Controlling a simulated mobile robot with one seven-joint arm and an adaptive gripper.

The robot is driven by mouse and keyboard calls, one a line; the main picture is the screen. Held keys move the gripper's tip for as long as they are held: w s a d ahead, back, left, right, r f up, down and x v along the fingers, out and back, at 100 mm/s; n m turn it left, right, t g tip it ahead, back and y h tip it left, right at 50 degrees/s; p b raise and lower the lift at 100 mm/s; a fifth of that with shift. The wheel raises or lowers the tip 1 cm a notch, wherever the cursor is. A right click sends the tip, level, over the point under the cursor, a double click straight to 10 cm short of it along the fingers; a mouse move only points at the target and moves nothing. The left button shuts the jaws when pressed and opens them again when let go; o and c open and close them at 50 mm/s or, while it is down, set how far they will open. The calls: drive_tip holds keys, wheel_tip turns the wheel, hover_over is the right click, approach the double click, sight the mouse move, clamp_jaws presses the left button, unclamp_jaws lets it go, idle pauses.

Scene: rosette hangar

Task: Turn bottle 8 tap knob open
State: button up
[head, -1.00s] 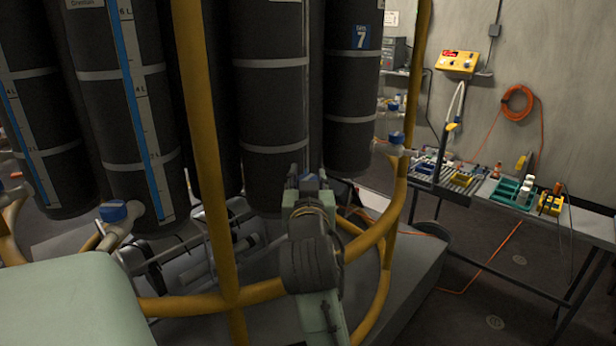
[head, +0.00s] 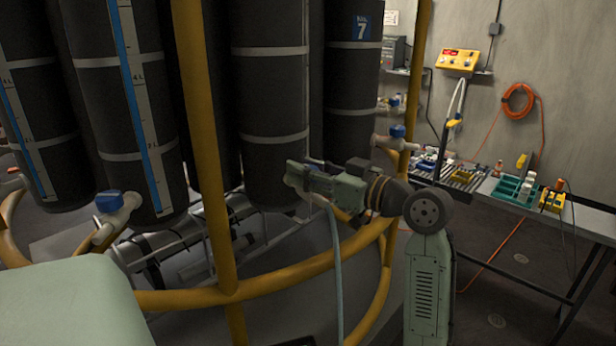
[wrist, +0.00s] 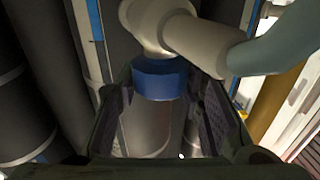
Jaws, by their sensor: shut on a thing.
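My gripper (head: 300,175) is in front of the lower end of a dark bottle (head: 270,80) in the head view. No number shows on this bottle. In the wrist view, a blue tap knob (wrist: 158,78) sits between the two fingers of my gripper (wrist: 160,105), which are shut on it. The pale tap body (wrist: 150,25) is above the knob, with a light pipe (wrist: 205,45) running to the right. In the head view the held knob is mostly hidden behind my gripper.
Yellow frame bars (head: 212,150) stand in front of the bottles, close to my arm. Another blue-knobbed tap (head: 110,203) is at the left and one more (head: 397,132) at the right, near bottle 7 (head: 352,75). A workbench (head: 590,222) stands at the far right.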

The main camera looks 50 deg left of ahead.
drive_tip(key=shift+w+n+g+h+b, duration=0.1)
drive_tip(key=shift+n+g+h+b, duration=0.45)
drive_tip(key=shift+n+g, duration=0.85)
drive_tip(key=shift+g, duration=0.5)
drive_tip(key=o, duration=1.2)
drive_tip(key=v, duration=1.2)
drive_tip(key=shift+r, duration=0.15)
